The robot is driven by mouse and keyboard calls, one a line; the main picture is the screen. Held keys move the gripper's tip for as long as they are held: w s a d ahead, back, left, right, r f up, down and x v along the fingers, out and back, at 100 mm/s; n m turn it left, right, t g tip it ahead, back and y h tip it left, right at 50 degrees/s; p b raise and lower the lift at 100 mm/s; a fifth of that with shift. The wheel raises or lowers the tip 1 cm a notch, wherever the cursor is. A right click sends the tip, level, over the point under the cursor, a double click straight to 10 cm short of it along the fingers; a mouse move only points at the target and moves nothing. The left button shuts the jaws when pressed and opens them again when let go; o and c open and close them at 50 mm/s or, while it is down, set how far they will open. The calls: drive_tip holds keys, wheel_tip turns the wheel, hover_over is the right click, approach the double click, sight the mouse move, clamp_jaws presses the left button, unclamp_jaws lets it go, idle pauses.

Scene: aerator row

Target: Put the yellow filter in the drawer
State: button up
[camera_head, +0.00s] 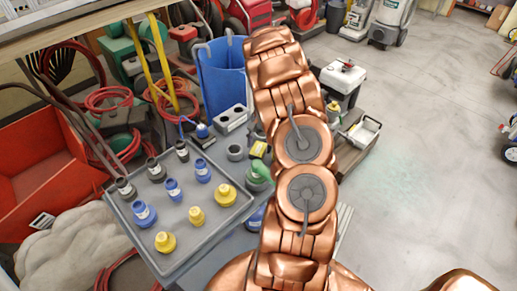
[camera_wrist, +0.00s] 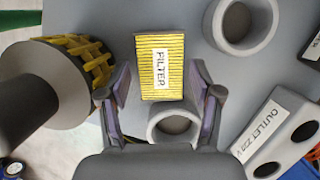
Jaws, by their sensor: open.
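The yellow filter (camera_wrist: 159,85) is a small ribbed block with a white FILTER label. It lies flat on the grey surface, ahead of and between my open fingers in the wrist view. It also shows in the head view (camera_head: 259,149), just left of my copper arm. My gripper (camera_wrist: 162,92) is open and empty; in the head view my arm hides it. An open, pale box that looks like the drawer (camera_head: 369,127) is right of my arm in the head view. It is out of the wrist view.
A grey ring (camera_wrist: 172,137) lies close by the filter, and another ring (camera_wrist: 240,42) is at upper right. A two-hole outlet block (camera_wrist: 277,139) is at right. A dark cylinder (camera_wrist: 32,100) stands at left. A grey tray (camera_head: 187,235) holds several blue, yellow and dark fittings.

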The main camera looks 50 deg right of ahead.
sight(259, 148)
drive_tip(key=shift+a+f, duration=0.2)
drive_tip(key=shift+f, duration=0.45)
drive_tip(key=c, duration=0.9)
wheel_tip(259, 148, up, 9)
drive_tip(key=shift+r+b, duration=0.15)
drive_tip(key=shift+b, duration=1.1)
drive_tip(key=shift+r, duration=0.4)
